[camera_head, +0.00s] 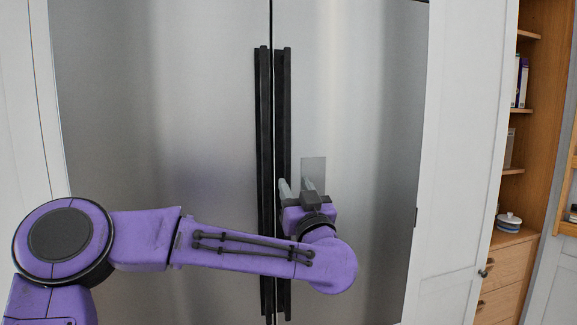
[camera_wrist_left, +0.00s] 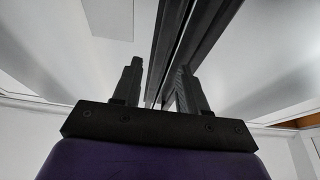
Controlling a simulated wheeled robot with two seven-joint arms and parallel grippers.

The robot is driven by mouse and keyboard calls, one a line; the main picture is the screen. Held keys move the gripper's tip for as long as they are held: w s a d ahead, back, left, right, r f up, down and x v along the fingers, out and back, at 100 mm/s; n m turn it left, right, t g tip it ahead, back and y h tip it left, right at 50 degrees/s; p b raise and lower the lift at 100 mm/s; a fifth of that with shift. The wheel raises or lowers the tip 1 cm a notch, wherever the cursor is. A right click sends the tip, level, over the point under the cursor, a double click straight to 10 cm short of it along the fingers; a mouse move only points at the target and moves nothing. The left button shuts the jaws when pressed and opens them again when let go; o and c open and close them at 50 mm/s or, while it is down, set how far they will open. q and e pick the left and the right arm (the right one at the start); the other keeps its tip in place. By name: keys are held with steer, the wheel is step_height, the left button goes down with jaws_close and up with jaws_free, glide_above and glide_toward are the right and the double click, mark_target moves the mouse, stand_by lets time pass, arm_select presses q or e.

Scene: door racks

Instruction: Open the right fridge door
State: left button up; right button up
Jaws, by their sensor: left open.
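The right fridge door (camera_head: 360,100) is brushed steel and looks shut, level with the left door (camera_head: 160,100). Its long dark vertical handle (camera_head: 283,110) stands beside the left door's matching handle (camera_head: 263,130) at the middle seam. My left gripper (camera_head: 295,187) is open at the right door's handle, about mid-height. In the left wrist view, the fingers (camera_wrist_left: 158,85) are spread, and the right door's handle (camera_wrist_left: 168,30) runs into the gap between them. I cannot tell whether either finger touches it. My right gripper is not in view.
White cabinet panels (camera_head: 465,130) flank the fridge. A wooden shelf unit (camera_head: 537,100) with drawers and a small jar (camera_head: 508,221) stands at the far right. A light grey rectangle (camera_head: 313,170) is on the right door behind my gripper.

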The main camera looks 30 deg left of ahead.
mark_target(288, 173)
arm_select(q)
steer(key=p+x, duration=0.2)
steer(key=x, duration=0.4)
steer(key=shift+w+a+r+p, duration=0.1)
steer(key=shift+a+r+p, duration=0.05)
steer(key=shift+a+p, duration=0.2)
steer(key=shift+w+d, duration=0.1)
jaws_close()
